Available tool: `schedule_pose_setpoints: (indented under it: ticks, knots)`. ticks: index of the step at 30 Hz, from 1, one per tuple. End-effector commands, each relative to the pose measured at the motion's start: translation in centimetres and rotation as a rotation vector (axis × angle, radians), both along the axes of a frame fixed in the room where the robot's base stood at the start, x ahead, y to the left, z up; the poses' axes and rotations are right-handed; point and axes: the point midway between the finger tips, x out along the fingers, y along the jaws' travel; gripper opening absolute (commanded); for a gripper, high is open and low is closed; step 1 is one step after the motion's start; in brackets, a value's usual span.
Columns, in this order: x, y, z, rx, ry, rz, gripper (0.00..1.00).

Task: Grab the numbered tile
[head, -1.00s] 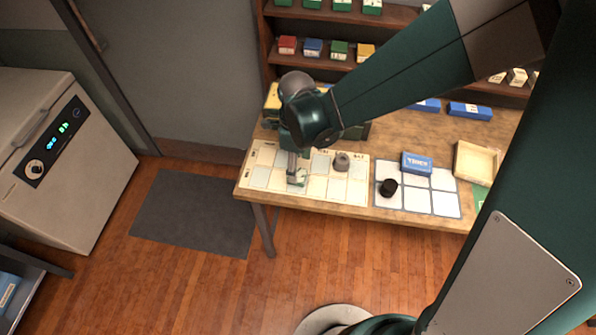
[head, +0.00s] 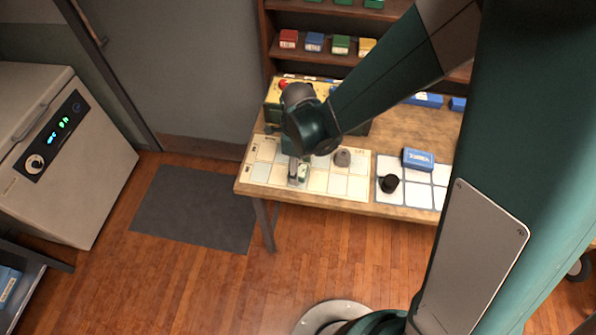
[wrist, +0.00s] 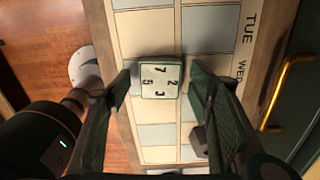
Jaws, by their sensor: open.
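The numbered tile (wrist: 160,80) is a pale square with a dark green edge and the digits 7, 2, 5 and 3. It lies on the printed grid sheet (wrist: 206,30) near the table's edge. My gripper (wrist: 160,84) is open, with one finger on each side of the tile in the wrist view and a visible gap at each side. In the head view my gripper (head: 298,178) points down over the left part of the sheet, and the tile is partly hidden by the fingers.
A grey knobbed object (head: 342,158) stands on the sheet right of my gripper. Further right are a black cup (head: 389,183) and a blue box (head: 418,159). A yellow box with a red button (head: 284,85) stands behind my wrist. The table's front edge is close.

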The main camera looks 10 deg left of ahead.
Motion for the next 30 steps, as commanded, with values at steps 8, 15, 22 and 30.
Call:
schedule_pose_setpoints:
  ticks: [8, 15, 22, 30]
  knots:
    - [0.00, 0.00, 0.01, 0.000, 0.000, 0.000, 0.52]
    - [0.00, 0.00, 0.01, 0.000, 0.000, 0.000, 0.21]
    - [0.00, 0.00, 0.02, 0.000, 0.000, 0.000, 0.20]
    - [0.01, 0.01, 0.57, 0.000, 0.000, 0.000, 0.20]
